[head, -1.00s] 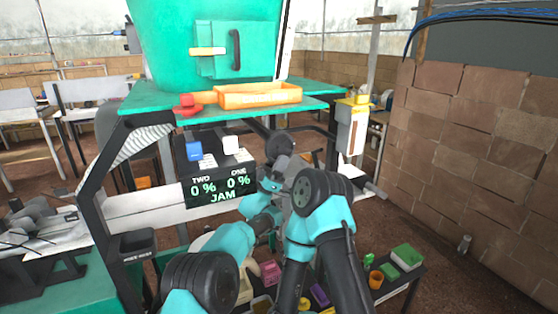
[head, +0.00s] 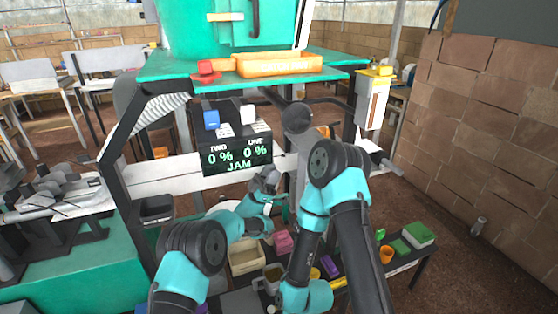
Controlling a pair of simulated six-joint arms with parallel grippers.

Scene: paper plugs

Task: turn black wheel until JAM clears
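The black wheel (head: 297,117), seen as a dark round disc, is on the machine's front, right of the display. The display (head: 237,156) reads TWO 0 %, ONE 0 % and JAM. My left gripper (head: 266,180) is below and left of the wheel, apart from it in the picture, just under the display's lower right corner. Its fingers are too small and dark to tell open from shut. My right arm is bent in front of the machine, its forearm pointing down; its gripper does not show.
A blue block (head: 211,119) and a white block (head: 248,114) sit above the display. An orange tray (head: 279,65) and a red piece (head: 206,72) lie on the green shelf. Below, a low bench holds a cream bin (head: 246,257) and a green box (head: 418,235). A brick wall (head: 489,130) stands at right.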

